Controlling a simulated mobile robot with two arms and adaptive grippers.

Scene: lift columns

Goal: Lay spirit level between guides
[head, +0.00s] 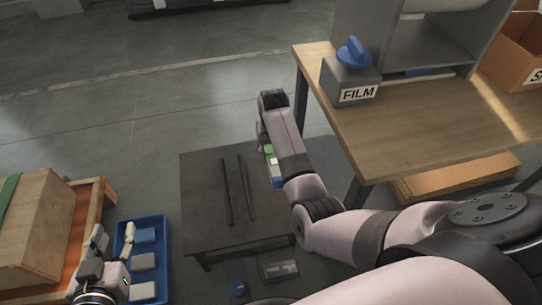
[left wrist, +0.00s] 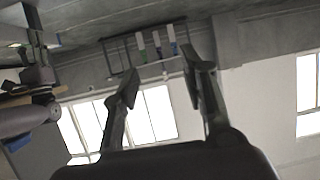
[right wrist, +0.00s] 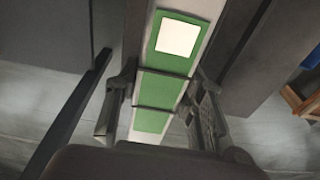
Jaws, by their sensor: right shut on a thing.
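The spirit level (head: 277,181) is partly hidden behind my right arm in the head view. Two thin dark guides (head: 226,190) (head: 246,188) lie roughly parallel on a low dark table (head: 200,215). The level is to the right of both guides, at the table's right side. My left gripper (head: 114,238) is open and empty at the lower left; its spread fingers show in the left wrist view (left wrist: 163,85).
A blue bin (head: 164,225) with grey items stands left of the low table, beside a wooden crate (head: 35,225). A wooden workbench (head: 430,135) with a FILM-labelled dispenser (head: 350,80) stands at the right. Open floor lies beyond the low table.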

